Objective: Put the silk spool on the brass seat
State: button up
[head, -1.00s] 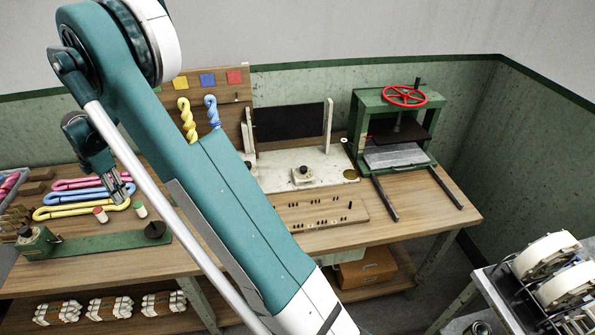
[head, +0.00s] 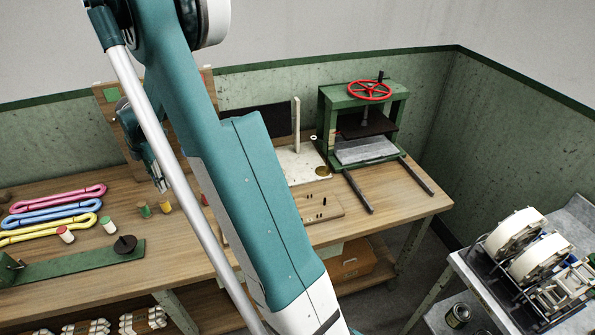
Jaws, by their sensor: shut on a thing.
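My gripper (head: 162,187) hangs over the bench left of my upper arm, small in the head view. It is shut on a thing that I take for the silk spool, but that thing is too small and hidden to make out. A round brass seat (head: 322,170) lies flat on the right end of the white plate (head: 300,166), well to the right of my gripper, beyond my arm. Standing on the bench are a red-topped spool (head: 65,234), a green-topped spool (head: 108,225) and small green, yellow and red pieces near the gripper.
A green press (head: 322,125) with a red wheel stands right of the plate, two dark rails in front. Pink, blue and yellow skeins (head: 55,213) lie at left. A green strip with a dark disc (head: 124,244) lies in front. A cart with white reels (head: 520,232) stands right.

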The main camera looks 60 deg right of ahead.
jog(key=s+d+m, duration=0.3)
jog(key=s+d, duration=0.6)
jog(key=d, duration=0.2)
jog(key=s+d+m+p, duration=0.1)
jog(key=s+d+m, duration=0.2)
jog(key=s+d, duration=0.6)
jog(key=s+d+m, duration=0.4)
jog(key=s+d, duration=0.5)
jog(key=d, duration=0.4)
jog(key=shift+s+r+p, duration=0.25)
jog(key=shift+p, duration=0.05)
jog(key=s+d+m+p, duration=0.2)
jog(key=s+d+m, duration=0.6)
jog(key=s+d, duration=0.6)
jog(key=s, duration=0.3)
jog(key=shift+s+r, duration=0.35)
jog(key=shift+d, duration=0.1)
jog(key=shift+f, duration=3.15)
jog(key=shift+f, duration=1.85)
jog(key=shift+f, duration=0.2)
